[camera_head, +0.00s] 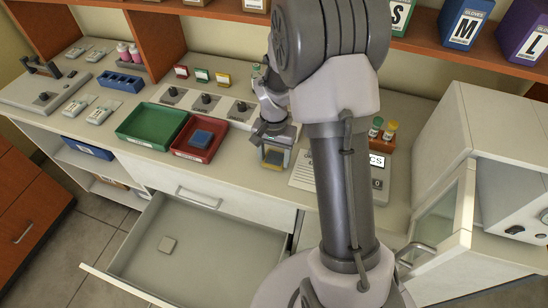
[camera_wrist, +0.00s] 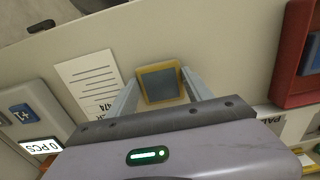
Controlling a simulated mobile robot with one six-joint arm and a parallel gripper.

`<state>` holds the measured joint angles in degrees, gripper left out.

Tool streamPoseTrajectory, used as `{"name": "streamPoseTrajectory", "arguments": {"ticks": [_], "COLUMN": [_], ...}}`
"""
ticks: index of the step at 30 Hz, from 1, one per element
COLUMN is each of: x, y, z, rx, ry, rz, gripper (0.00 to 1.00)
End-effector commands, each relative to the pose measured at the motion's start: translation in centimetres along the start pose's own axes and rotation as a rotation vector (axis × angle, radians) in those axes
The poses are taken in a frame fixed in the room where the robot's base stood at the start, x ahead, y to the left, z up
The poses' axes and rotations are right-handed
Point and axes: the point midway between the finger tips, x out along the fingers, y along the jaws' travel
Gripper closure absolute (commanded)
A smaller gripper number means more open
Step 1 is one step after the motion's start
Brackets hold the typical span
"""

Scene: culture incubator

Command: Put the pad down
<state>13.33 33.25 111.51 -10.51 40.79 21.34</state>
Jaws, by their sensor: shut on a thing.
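The pad, a dark grey square with a yellow edge (camera_wrist: 161,84), sits between the two fingers of my gripper (camera_wrist: 160,90) in the wrist view. In the head view, my gripper (camera_head: 274,150) reaches down over the counter, right of the red tray. The pad shows at its fingertips (camera_head: 272,157), close to the counter's front edge. My gripper is shut on the pad. I cannot tell whether the pad touches the counter top. My arm hides part of the counter behind it.
The red tray (camera_head: 181,151) holds a blue pad (camera_head: 201,137), beside an empty green tray (camera_head: 137,137). A printed sheet (camera_head: 302,171) and a counting scale (camera_head: 378,184) lie to the right.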

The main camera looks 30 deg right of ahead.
Motion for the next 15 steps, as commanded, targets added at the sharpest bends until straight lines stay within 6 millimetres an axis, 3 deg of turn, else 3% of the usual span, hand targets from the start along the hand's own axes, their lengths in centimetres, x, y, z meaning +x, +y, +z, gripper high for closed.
{"name": "streamPoseTrajectory", "arguments": {"ticks": [4,5,8,15], "x": [0.45,0.39,0.31,0.3], "y": [0.0,0.0,0.0,-0.01], "z": [0.03,0.03,0.03,0.04], "rx": [0.0,0.0,0.0,0.0], "ry": [0.0,0.0,-0.001,0.0], "rz": [0.0,0.0,0.0,0.0], "gripper": [0.79,0.37,0.19,0.19]}}
